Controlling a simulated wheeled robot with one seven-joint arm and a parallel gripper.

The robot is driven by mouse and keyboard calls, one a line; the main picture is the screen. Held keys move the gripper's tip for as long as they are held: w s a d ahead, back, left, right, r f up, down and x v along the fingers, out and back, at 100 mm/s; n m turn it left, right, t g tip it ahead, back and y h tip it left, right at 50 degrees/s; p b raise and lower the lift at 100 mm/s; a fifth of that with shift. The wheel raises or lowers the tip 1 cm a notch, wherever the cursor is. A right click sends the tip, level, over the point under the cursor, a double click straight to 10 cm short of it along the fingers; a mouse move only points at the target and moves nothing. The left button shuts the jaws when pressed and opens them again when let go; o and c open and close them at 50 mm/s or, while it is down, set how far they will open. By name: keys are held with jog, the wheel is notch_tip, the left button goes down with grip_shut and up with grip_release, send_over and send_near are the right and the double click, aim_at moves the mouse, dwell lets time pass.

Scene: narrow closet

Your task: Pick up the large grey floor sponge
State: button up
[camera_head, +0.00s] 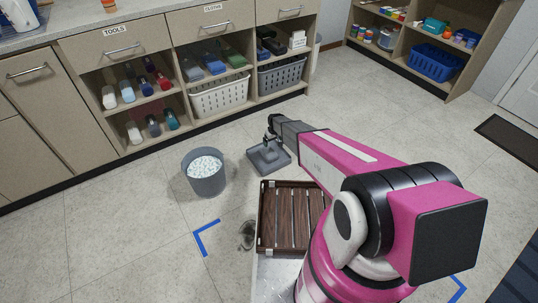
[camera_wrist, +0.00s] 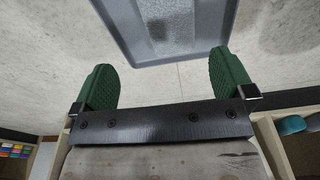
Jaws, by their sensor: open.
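A grey bucket (camera_head: 207,183) with white contents stands to the left. A dark slatted wooden tray (camera_head: 268,225) lies nearer. Cabinets with bottles and a white basket (camera_head: 219,97) line the back. Another shelf holds a blue basket (camera_head: 436,63). Floor between is mostly clear.

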aim_at(269, 151)
jog(key=f, duration=0.1)
jog(key=w+a+f, duration=0.1)
jog(key=f, duration=0.2)
jog(key=shift+w+a, duration=0.2)
jog(key=shift+a, duration=0.2)
jog(key=f, duration=0.6)
jog(key=a+f, duration=0.1)
jog(key=f, duration=0.2)
jog(key=shift+w+f, duration=0.35)
jog(key=shift+f, duration=0.05)
jog(key=c, duration=0.7)
